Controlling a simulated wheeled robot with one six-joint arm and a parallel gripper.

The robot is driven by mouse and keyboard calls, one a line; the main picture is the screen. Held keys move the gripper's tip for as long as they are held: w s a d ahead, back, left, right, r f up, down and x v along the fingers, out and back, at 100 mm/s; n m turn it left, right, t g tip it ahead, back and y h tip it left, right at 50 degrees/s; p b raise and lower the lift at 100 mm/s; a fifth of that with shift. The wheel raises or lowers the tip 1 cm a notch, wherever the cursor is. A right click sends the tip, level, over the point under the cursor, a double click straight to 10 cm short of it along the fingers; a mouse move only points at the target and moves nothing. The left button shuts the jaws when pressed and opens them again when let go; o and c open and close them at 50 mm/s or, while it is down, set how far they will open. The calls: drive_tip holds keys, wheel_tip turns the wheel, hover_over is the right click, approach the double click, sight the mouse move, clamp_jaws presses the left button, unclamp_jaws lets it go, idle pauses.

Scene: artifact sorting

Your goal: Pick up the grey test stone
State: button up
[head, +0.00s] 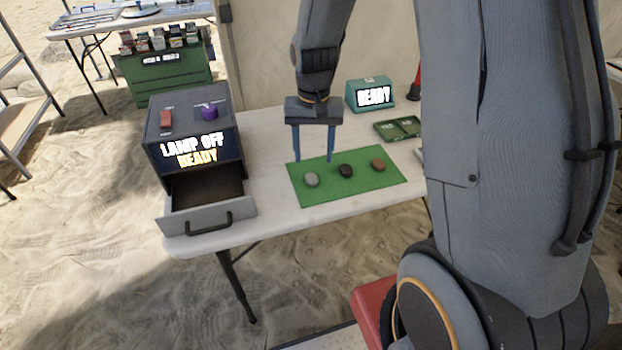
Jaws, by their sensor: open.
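The grey test stone (311,180) lies at the left end of a green mat (330,193) on the white table. A dark stone (345,171) lies in the middle of the mat and a reddish-brown stone (378,165) lies to its right. My gripper (313,160) points down over the back left part of the mat with its two blue fingers apart. It is open and empty.
A dark box (195,150) reading "LAMP OFF READY" stands at the table's left, its drawer (208,218) pulled open. A teal "READY" device (370,95) and a green tray (398,128) stand behind the mat. The table (265,200) is bare between drawer and mat.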

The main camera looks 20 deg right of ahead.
sight(312, 178)
drive_tip(key=shift+w+f, duration=0.65)
drive_tip(key=shift+w, duration=0.1)
drive_tip(key=shift+f+p, duration=1)
drive_tip(key=shift+f, duration=2.8)
drive_tip(key=c, duration=1.2)
